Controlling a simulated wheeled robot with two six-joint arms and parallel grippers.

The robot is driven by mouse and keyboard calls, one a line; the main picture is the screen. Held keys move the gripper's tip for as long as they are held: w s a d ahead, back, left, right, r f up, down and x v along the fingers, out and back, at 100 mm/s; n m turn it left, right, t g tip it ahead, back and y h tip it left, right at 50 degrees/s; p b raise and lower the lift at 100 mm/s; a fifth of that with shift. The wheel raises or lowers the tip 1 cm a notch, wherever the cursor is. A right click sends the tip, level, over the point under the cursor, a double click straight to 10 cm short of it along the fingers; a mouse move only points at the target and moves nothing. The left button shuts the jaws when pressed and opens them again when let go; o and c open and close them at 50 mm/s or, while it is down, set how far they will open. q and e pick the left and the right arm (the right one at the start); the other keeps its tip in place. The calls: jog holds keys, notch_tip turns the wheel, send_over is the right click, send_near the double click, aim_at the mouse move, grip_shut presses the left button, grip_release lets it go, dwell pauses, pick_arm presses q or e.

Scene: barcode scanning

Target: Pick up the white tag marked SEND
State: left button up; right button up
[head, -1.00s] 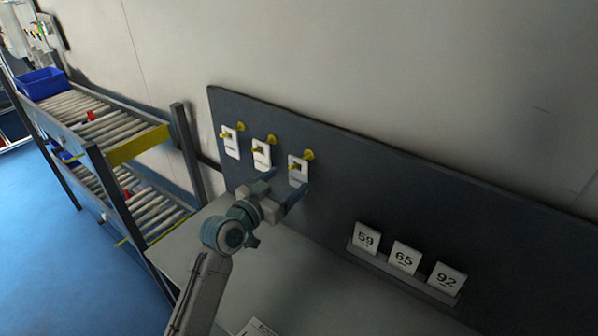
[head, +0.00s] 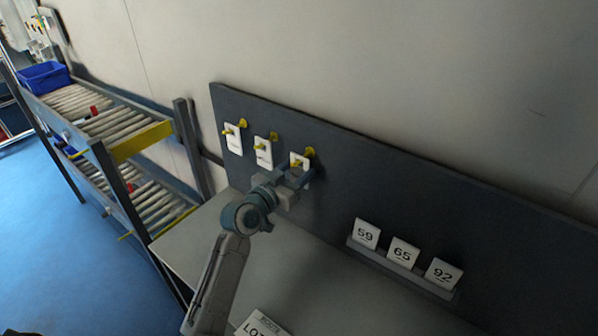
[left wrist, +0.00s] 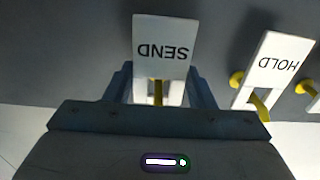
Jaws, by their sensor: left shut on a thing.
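The white SEND tag (left wrist: 163,45) shows upside down in the left wrist view, between the fingers of my left gripper (left wrist: 160,85). In the head view it is the rightmost hanging tag (head: 299,160), on a yellow peg (head: 308,153), with its lower part hidden by my gripper. My left gripper (head: 294,177) is shut on this tag at the dark board. The tag still hangs at its peg. My right gripper is in neither view.
The HOLD tag (left wrist: 274,62) hangs beside it on its own peg; another tag (head: 233,139) hangs farther left. Cards 59, 65 and 92 stand on a ledge (head: 400,270) at the right. A roller rack (head: 110,130) stands at the left.

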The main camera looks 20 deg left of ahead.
pick_arm(q)
jog(key=shift+r, duration=0.1)
jog(key=shift+r+b, duration=0.5)
jog(key=shift+r, duration=0.15)
jog(key=b+v, duration=0.4)
jog(key=v, duration=1.4)
jog(key=shift+b, duration=0.35)
